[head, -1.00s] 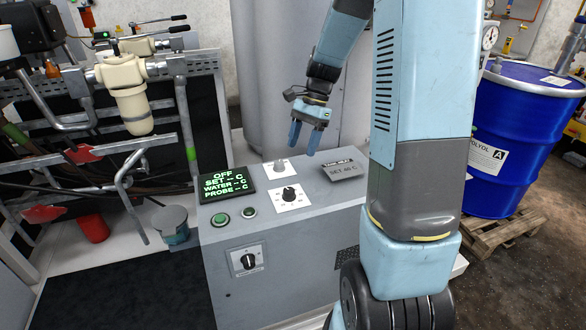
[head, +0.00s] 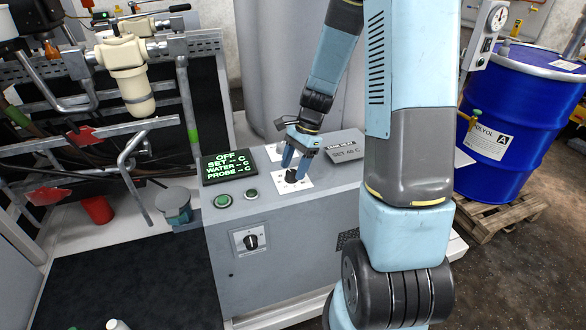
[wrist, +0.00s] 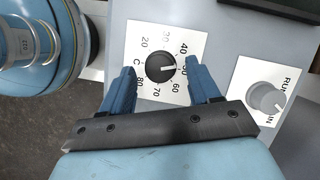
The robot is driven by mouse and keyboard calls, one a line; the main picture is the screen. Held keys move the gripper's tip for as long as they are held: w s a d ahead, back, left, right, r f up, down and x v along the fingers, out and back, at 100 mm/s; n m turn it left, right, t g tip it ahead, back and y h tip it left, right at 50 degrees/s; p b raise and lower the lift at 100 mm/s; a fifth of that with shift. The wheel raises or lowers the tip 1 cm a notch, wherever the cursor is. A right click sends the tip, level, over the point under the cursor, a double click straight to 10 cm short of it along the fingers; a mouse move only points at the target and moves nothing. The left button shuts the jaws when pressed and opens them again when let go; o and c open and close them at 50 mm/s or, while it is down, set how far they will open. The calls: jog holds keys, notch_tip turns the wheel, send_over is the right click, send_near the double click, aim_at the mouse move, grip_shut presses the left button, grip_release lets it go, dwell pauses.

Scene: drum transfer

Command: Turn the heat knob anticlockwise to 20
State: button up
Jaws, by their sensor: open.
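The heat knob (head: 291,177) is black and round, on a white dial plate on top of the grey cabinet. In the wrist view the knob (wrist: 160,68) has a white mark pointing right, between 40 and 60 on the dial (wrist: 138,95). The 20 is at the upper left of that plate. My gripper (head: 296,166) is open over the knob. In the wrist view its blue fingers (wrist: 161,72) are on either side of the knob, with a gap on each side. I cannot tell the fingertips' exact height.
A grey knob marked RUN (wrist: 267,98) is beside the dial, right of my gripper. A display (head: 229,166) reads OFF. A blue drum (head: 520,120) stands right.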

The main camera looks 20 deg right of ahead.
jog(key=shift+s+a+f, duration=0.1)
jog(key=shift+a+f, duration=0.15)
jog(key=shift+f, duration=0.35)
jog(key=shift+c, duration=0.3)
jog(key=c, duration=1)
